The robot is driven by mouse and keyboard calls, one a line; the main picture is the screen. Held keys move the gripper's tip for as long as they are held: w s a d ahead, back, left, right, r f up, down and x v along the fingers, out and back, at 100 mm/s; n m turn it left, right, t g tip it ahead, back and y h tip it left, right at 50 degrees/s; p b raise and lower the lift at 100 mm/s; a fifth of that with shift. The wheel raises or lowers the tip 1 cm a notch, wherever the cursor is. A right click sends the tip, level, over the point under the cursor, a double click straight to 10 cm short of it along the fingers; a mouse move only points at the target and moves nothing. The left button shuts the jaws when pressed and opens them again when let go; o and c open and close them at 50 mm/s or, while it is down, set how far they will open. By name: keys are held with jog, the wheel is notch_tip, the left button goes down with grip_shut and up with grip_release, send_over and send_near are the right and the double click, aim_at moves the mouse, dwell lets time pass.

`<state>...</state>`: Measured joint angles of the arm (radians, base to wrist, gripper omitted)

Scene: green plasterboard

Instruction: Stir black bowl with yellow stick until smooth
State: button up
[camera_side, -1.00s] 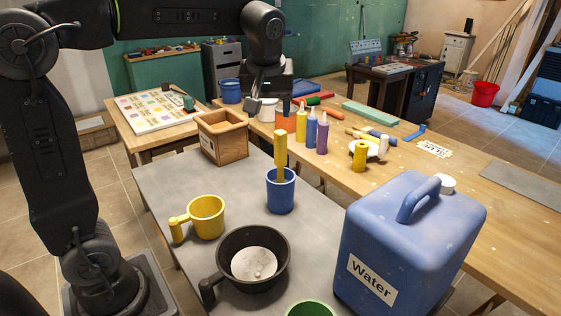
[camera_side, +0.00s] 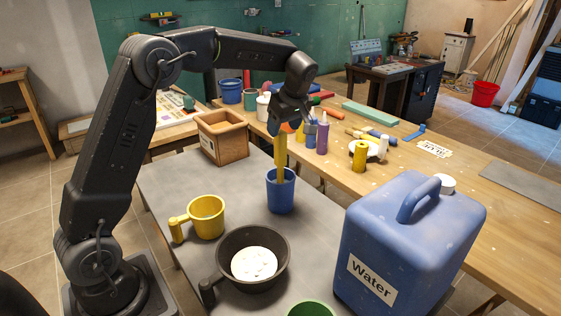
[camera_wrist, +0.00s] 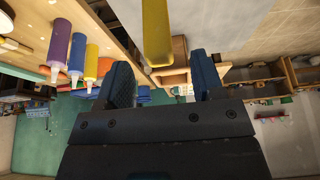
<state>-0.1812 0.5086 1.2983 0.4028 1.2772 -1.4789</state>
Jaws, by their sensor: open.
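The yellow stick (camera_side: 281,158) stands upright in the blue cup (camera_side: 281,198) on the grey table; its lower end is hidden inside the cup. The black bowl (camera_side: 238,242) sits nearer the camera, with a white, slightly speckled mass in its bottom. My gripper (camera_side: 284,126) is at the top of the stick. In the wrist view my gripper (camera_wrist: 163,75) has its two fingers apart, and the stick (camera_wrist: 156,30) ends near the gap between the fingertips. I cannot tell whether a finger touches it. The bowl is out of the wrist view.
A yellow mug (camera_side: 207,217) stands left of the bowl. A large blue water canister (camera_side: 405,245) stands on the right, and a green container (camera_side: 312,308) is at the front edge. A wooden box (camera_side: 222,142) is behind the cup. Several bottles stand on the back bench.

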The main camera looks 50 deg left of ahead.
aim_at(281, 141)
jog(key=shift+d+x, duration=0.15)
jog(key=shift+x, duration=1.35)
jog(key=shift+d+x, duration=0.15)
jog(key=shift+x, duration=1.35)
jog(key=shift+f, duration=0.1)
jog(key=shift+c, duration=0.3)
jog(key=shift+w, duration=0.1)
grip_shut()
notch_tip(281, 141, up, 10)
jog(key=shift+r, duration=0.1)
jog(key=c, duration=0.5)
grip_release()
jog(key=shift+c, duration=0.2)
jog(key=c, duration=0.4)
